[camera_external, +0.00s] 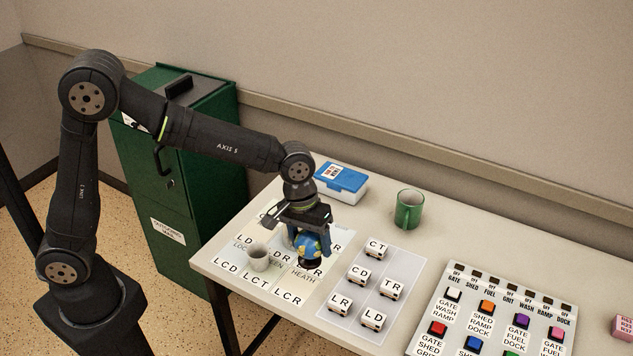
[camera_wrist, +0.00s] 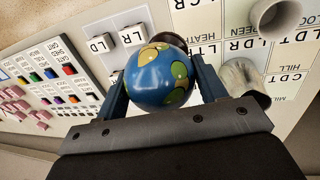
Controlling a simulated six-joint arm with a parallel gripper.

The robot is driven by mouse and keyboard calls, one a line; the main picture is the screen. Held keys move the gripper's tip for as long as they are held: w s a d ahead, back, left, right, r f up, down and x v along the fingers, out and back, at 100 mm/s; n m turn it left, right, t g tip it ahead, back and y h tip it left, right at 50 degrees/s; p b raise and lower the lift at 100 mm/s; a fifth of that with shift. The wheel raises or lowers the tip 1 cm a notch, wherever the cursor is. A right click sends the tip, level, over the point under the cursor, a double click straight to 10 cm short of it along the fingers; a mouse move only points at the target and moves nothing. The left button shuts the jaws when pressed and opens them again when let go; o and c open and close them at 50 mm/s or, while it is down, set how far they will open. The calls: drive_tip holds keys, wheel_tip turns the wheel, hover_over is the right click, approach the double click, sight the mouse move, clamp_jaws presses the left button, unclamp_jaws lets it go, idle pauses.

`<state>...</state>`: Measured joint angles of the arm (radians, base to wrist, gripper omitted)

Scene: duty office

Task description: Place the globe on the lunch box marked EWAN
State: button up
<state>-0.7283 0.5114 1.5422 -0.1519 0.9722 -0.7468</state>
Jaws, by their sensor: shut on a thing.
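The globe (camera_external: 308,246), a small blue ball with green and yellow land on a dark base, is between the fingers of my gripper (camera_external: 307,238). It fills the middle of the wrist view (camera_wrist: 160,76), with my gripper's fingers (camera_wrist: 165,88) closed on both sides of it. It is over the lettered sheet near HEATH; I cannot tell whether its base touches the sheet. A lunch box (camera_external: 341,181) with a blue lid and white body sits at the back of the table, behind my gripper. Its small label is too small to read.
A pale cup (camera_external: 257,257) stands left of the globe; two cups (camera_wrist: 243,78) (camera_wrist: 273,17) show in the wrist view. A green mug (camera_external: 409,210) stands right of the lunch box. Lettered blocks (camera_external: 358,274) and a button panel (camera_external: 490,318) lie to the right.

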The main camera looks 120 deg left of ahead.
drive_tip(key=s+a+r+n+y, duration=0.1)
drive_tip(key=s+a+r+n, duration=0.1)
drive_tip(key=a+n, duration=0.35)
drive_tip(key=s+a+r+n, duration=0.1)
drive_tip(key=s+a+n, duration=0.15)
drive_tip(key=a, duration=0.65)
drive_tip(key=n+g+y, duration=0.1)
drive_tip(key=n+g, duration=0.1)
drive_tip(key=n, duration=0.6)
hover_over(318, 173)
wheel_tip(318, 173, down, 4)
drive_tip(key=shift+w+f, duration=0.1)
drive_tip(key=shift+f, duration=1.95)
drive_tip(key=shift+f, duration=0.1)
drive_tip(key=o, duration=1.1)
drive_tip(key=shift+c, duration=0.2)
wheel_tip(318, 173, up, 12)
drive_tip(key=d, duration=0.2)
drive_tip(key=shift+s+d, duration=0.2)
